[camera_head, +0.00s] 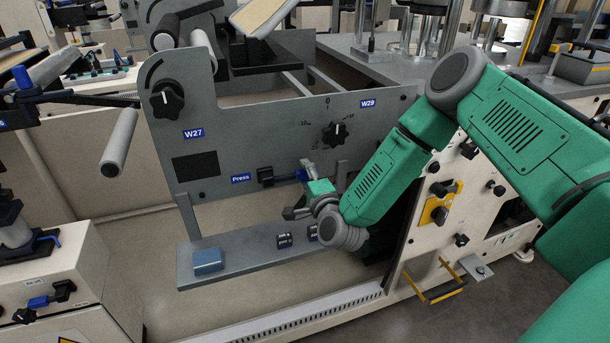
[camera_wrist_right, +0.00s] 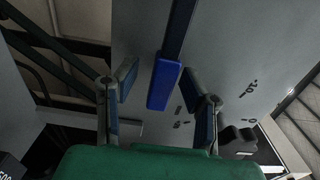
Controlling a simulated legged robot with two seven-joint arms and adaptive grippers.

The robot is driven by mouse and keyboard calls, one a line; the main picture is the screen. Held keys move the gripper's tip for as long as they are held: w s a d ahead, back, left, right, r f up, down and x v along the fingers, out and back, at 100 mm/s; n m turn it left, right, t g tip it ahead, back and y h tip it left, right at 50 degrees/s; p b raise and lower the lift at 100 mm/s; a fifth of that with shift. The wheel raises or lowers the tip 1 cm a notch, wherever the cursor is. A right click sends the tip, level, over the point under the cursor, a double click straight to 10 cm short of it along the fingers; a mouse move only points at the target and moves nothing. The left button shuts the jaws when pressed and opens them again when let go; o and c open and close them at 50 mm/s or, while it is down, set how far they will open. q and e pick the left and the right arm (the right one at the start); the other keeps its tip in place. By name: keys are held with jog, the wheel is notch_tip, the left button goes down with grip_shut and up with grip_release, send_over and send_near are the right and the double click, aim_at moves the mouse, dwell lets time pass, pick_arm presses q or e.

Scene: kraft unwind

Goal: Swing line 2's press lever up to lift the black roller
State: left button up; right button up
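The press lever sits beside the blue "Press" label (camera_head: 241,178) on the grey machine plate. Its black hub (camera_head: 266,177) and blue grip (camera_head: 301,175) show in the head view, with the lever pointing roughly level to the right. My right gripper (camera_head: 302,188) is at the grip's end. In the right wrist view the blue grip (camera_wrist_right: 164,85) lies between the two spread fingers (camera_wrist_right: 160,82), with a gap visible on each side. My left gripper is not in view.
Black knobs (camera_head: 167,99) and (camera_head: 335,134) stick out of the plate. A grey shelf (camera_head: 240,248) below carries a blue block (camera_head: 208,261). A pale roller (camera_head: 119,142) juts out at left. A cream cabinet (camera_head: 440,225) stands close to my right forearm.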

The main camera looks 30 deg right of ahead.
jog(key=shift+d, duration=0.2)
jog(key=shift+a, duration=0.2)
grip_shut()
jog(key=shift+r, duration=0.1)
